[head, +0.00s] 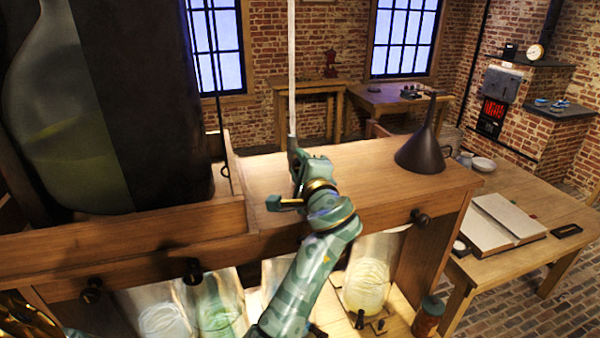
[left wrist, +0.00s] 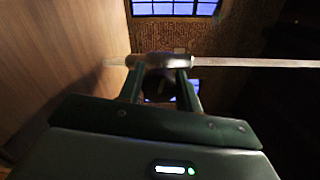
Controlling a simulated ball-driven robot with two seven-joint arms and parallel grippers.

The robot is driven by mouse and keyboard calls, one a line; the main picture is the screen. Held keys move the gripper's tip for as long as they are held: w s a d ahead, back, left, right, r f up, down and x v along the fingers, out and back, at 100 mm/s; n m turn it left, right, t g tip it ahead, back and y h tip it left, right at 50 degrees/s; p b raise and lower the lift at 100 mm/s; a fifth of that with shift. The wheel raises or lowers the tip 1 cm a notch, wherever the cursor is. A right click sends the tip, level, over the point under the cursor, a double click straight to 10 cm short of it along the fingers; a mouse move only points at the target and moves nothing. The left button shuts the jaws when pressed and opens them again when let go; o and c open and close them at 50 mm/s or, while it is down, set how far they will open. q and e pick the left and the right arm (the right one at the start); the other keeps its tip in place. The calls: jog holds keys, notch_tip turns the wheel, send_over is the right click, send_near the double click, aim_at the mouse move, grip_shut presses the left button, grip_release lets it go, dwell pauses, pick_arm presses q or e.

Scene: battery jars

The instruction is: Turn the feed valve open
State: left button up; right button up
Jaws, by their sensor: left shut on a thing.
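A pale thin tube (head: 292,70) hangs straight down from above to the wooden shelf. It ends in a grey metal fitting (head: 292,144). My left gripper (head: 298,160) is shut on this fitting, just above the shelf top. In the left wrist view both fingers (left wrist: 160,78) close on the metal fitting (left wrist: 165,60), and the pale tube (left wrist: 250,62) runs off to the right. I cannot tell for sure whether this fitting is the feed valve. My right gripper is not in view.
A large glass vessel (head: 48,110) with yellowish liquid stands at the left. A dark funnel (head: 420,150) stands on the shelf (head: 360,180) at the right. Dark knobs (head: 192,271) sit on the shelf front, above several glass jars (head: 366,285). An open book (head: 505,220) lies on the right table.

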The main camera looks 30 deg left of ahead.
pick_arm(q)
jog(key=shift+f+n+b, duration=0.2)
jog(key=shift+n+b, duration=0.5)
jog(key=shift+n, duration=0.5)
jog(key=o, duration=0.9)
jog(key=shift+r, duration=0.1)
jog(key=shift+o, duration=0.2)
